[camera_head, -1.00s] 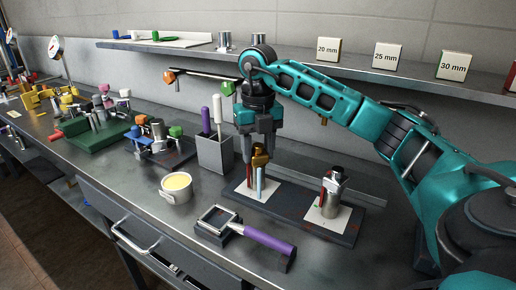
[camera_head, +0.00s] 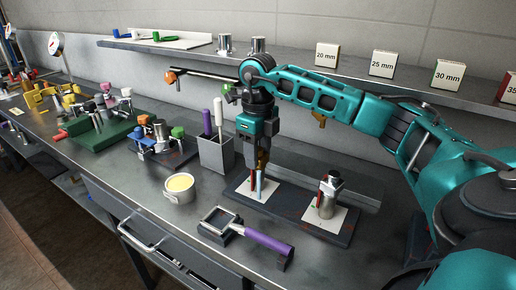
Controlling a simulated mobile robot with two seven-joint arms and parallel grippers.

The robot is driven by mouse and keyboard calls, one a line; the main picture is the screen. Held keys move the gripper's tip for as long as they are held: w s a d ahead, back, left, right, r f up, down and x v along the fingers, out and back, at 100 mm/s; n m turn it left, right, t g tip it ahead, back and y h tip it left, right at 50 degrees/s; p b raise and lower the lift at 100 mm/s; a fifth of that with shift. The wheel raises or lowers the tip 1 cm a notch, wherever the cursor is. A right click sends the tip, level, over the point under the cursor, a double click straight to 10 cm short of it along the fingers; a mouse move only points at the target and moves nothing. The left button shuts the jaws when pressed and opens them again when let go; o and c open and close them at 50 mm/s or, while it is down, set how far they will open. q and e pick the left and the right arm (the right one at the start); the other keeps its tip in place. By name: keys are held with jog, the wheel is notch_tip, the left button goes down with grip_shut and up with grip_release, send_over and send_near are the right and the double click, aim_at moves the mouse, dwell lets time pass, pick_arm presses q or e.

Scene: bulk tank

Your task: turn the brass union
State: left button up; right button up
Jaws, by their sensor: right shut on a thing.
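The brass union (camera_head: 263,160) sits on top of an upright fitting with a light blue stem (camera_head: 259,188) and a dark red one on the left white plate (camera_head: 246,190) of a dark base. My right gripper (camera_head: 257,165) points straight down from above and is shut on the union. The fingers hide much of the union, and one finger covers the other in part. A second, silver upright fitting (camera_head: 327,197) stands on the right white plate of the same base, apart from my gripper. My left gripper is not in view.
A grey bin (camera_head: 215,155) with purple and white handles stands just left of the gripper. A pot of yellow paste (camera_head: 179,189) and a purple-handled tool (camera_head: 262,241) lie in front. A wall shelf (camera_head: 300,66) with size blocks runs behind the arm.

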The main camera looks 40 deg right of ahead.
jog(key=shift+n, duration=0.4)
jog(key=o, duration=1.1)
jog(key=shift+c, duration=0.2)
notch_tip(320, 180, up, 13)
jog(key=p, duration=0.2)
jog(key=shift+f, duration=0.1)
